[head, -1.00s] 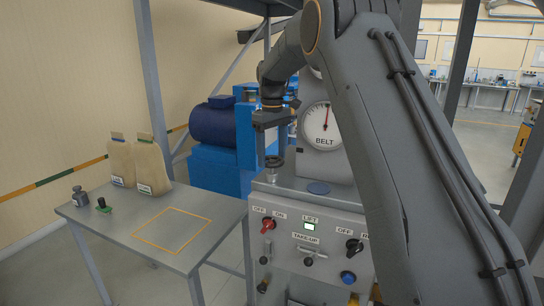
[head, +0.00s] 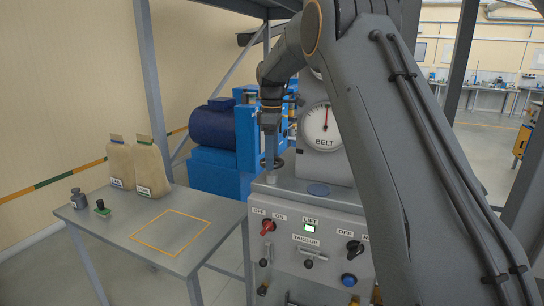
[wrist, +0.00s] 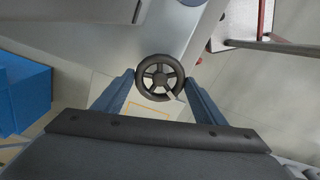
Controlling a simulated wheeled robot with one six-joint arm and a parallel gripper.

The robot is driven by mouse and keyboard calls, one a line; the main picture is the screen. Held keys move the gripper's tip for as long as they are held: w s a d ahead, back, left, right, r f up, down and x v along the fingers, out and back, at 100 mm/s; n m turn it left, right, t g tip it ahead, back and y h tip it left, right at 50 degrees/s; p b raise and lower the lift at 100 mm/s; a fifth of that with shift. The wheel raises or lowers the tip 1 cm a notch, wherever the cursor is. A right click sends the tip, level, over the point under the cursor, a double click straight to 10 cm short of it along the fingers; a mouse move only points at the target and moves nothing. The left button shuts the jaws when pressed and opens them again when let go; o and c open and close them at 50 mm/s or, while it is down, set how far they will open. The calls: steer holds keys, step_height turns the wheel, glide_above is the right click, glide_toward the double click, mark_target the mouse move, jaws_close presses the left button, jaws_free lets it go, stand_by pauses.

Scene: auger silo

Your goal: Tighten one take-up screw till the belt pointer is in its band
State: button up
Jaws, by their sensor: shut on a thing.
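A dark spoked handwheel (wrist: 160,77) shows in the wrist view between the two blue-grey fingers of my gripper (wrist: 158,84), which is shut on its rim. In the head view my gripper (head: 270,155) points down at the handwheel (head: 280,161) on the left of the grey machine top, and partly hides it. The white BELT dial (head: 322,126) stands behind and to the right; its red pointer is nearly straight up. The coloured band on the dial is too small to make out.
A side table (head: 125,237) with two bags (head: 150,168) stands left. My arm blocks the right.

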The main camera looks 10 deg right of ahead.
steer(key=shift+w+r, duration=0.1)
steer(key=shift+r, duration=0.05)
steer(key=o, duration=1.1)
steer(key=shift+a, duration=0.15)
steer(key=shift+r+b, duration=1.45)
steer(key=shift+r, duration=2.4)
